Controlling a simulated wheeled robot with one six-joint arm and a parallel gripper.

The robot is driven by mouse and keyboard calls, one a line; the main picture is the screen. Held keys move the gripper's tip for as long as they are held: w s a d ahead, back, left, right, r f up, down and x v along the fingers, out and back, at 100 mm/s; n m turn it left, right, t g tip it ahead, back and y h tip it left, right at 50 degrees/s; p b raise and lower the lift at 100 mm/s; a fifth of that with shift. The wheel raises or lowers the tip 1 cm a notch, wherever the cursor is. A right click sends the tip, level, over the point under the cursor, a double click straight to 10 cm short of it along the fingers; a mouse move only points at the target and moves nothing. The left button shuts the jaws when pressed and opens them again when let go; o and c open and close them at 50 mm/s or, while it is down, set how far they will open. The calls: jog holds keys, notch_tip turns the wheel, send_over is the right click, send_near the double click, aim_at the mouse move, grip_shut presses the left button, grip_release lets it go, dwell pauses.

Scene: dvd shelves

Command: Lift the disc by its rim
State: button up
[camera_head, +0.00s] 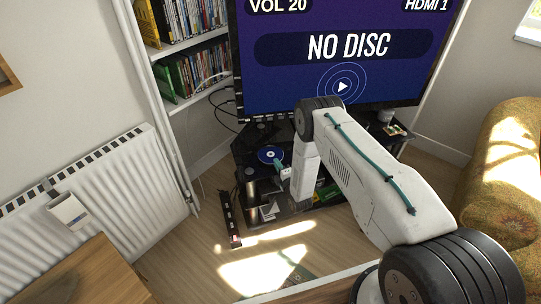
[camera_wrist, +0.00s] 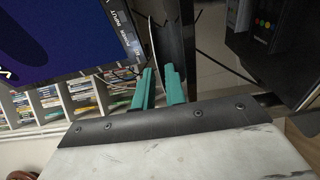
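The blue disc (camera_head: 269,154) with a pale centre is at the left of the black TV stand (camera_head: 240,150), below the TV. In the wrist view a thin dark sheet, seen nearly edge-on, looks like the disc (camera_wrist: 167,40); it reaches down to the fingertips. My gripper (camera_head: 279,166) is at the near right side of the disc. Its two teal fingers (camera_wrist: 159,70) stand apart with a narrow gap, and the disc's edge lies at or just beyond that gap. I cannot tell whether either finger touches the rim.
The TV (camera_head: 345,50) reads "NO DISC" just above and behind. Shelves of cases (camera_head: 190,65) stand at the left behind. A black strip-like object (camera_head: 229,215) leans or lies by the stand. A radiator (camera_head: 100,195) is at left, an armchair (camera_head: 505,170) at right.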

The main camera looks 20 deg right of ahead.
grip_shut()
jog(key=shift+r, duration=0.1)
